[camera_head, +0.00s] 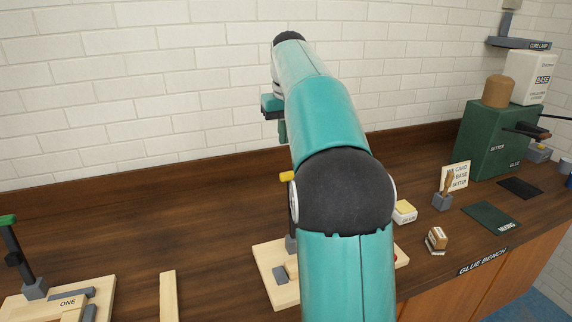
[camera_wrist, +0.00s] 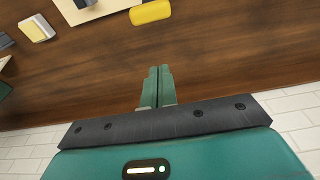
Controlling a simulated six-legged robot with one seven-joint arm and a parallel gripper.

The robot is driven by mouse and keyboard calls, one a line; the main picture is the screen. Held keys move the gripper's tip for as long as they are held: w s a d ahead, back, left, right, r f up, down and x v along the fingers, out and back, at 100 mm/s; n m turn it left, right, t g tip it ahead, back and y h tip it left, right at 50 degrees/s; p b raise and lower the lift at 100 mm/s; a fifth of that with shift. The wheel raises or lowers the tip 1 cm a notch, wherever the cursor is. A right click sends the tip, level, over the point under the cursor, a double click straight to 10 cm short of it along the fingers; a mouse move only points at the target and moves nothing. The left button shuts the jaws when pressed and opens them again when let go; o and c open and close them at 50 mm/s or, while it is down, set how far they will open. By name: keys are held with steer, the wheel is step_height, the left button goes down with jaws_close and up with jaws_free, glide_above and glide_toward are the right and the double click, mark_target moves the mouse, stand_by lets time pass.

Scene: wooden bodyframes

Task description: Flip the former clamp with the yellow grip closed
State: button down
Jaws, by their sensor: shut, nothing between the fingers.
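The yellow grip (camera_head: 287,176) shows just left of my arm's black joint, well above its wooden former (camera_head: 268,262). My arm hides its lever and most of the former. In the wrist view the yellow grip (camera_wrist: 150,12) is at the top edge, beyond and apart from my fingertips; part of the pale former (camera_wrist: 85,10) is to its left. My gripper (camera_wrist: 159,70) is shut and empty, its green fingers together. In the head view my gripper (camera_head: 272,108) is high in front of the brick wall, above the yellow grip.
Another former (camera_head: 95,298), marked ONE, stands at left with a green-gripped upright lever (camera_head: 8,221). A wooden strip (camera_head: 169,296) lies between the formers. At right are a glue block (camera_head: 404,212), a small brown-and-white block (camera_head: 437,240), a card (camera_head: 455,176) and a green machine (camera_head: 490,140).

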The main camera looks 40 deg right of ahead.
step_height(320, 180, down, 8)
steer(key=w+f, duration=0.1)
steer(key=w, duration=0.1)
steer(key=s, duration=0.1)
steer(key=s+r, duration=0.1)
steer(key=s, duration=0.2)
steer(key=shift+s+a+r, duration=0.2)
steer(key=shift+a+r, duration=0.05)
steer(key=shift+a, duration=0.15)
steer(key=shift+w, duration=0.1)
